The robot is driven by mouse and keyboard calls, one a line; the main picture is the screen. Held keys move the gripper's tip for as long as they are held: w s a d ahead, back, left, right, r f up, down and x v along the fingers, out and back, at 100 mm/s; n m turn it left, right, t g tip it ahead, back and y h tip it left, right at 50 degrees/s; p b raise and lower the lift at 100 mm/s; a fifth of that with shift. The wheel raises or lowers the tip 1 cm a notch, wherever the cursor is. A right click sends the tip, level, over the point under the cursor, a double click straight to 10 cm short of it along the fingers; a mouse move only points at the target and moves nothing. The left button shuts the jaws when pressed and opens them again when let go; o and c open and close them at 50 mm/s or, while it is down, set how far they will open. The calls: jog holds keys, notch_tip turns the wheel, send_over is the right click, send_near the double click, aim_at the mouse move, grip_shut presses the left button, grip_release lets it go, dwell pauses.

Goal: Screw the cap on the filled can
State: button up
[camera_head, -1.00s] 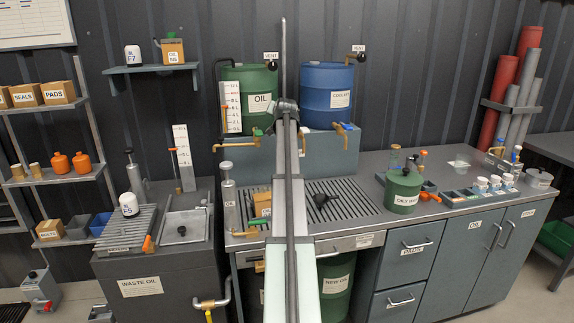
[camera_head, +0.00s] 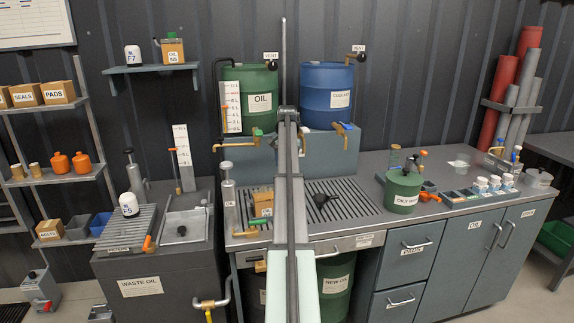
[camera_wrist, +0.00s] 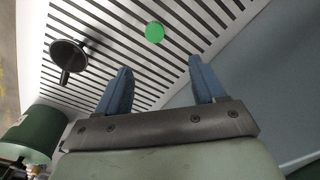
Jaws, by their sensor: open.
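A bright green disc, which looks like the cap (camera_wrist: 154,33), shows over the slatted grate in the wrist view, beyond the fingertips. I cannot tell its height above the slats. My gripper (camera_wrist: 159,68) is open and empty, its two blue fingers apart, with the cap ahead of the gap and not touching them. In the head view my own arm hides the gripper. A tan box-shaped container (camera_head: 262,201) with a label stands on the bench just left of my arm. It may be the can; its top and contents are not clear.
A black funnel (camera_head: 322,198) lies on the grate (camera_head: 345,205), also visible in the wrist view (camera_wrist: 68,55). A green oily-waste drum (camera_head: 403,189) stands to the right. A grey pump cylinder (camera_head: 229,200) is left of the tan container. Oil (camera_head: 250,95) and coolant (camera_head: 328,92) drums stand behind.

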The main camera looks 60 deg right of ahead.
jog(key=f, duration=1.4)
jog(key=shift+s+a, duration=0.2)
